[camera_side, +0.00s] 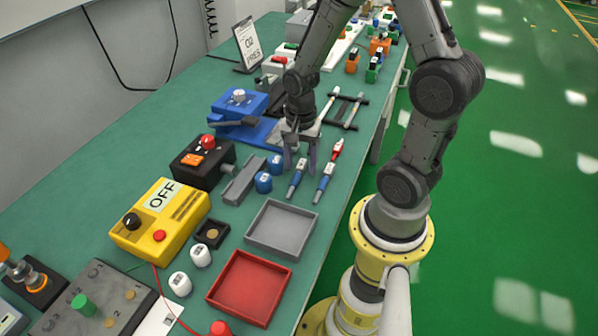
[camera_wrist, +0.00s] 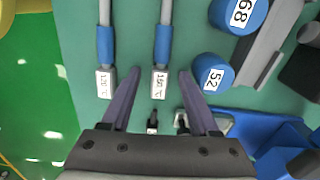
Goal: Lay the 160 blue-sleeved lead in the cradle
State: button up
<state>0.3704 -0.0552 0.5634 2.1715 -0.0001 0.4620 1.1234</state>
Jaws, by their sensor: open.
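Two blue-sleeved leads lie side by side on the green bench. In the wrist view, the right one (camera_wrist: 163,45) has a white label that looks like 150 or 160, too small to be sure. The left one (camera_wrist: 106,45) has a label that looks like 120. My gripper (camera_wrist: 158,73) is open, its fingers either side of the right lead's labelled end. In the side view, my gripper (camera_side: 300,168) is low over that lead (camera_side: 294,187); contact cannot be told. A grey open channel (camera_side: 243,180), possibly the cradle, lies empty to the left.
Blue cylinders marked 52 (camera_wrist: 212,74) and 68 (camera_wrist: 236,14) stand between the leads and the channel. A blue device (camera_side: 237,107) stands behind. A black rack with pale rods (camera_side: 344,110) and a red-sleeved piece (camera_side: 337,149) lie nearby. Grey (camera_side: 281,228) and red trays (camera_side: 250,288) are empty.

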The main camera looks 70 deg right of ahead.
grip_shut()
dwell(0.3)
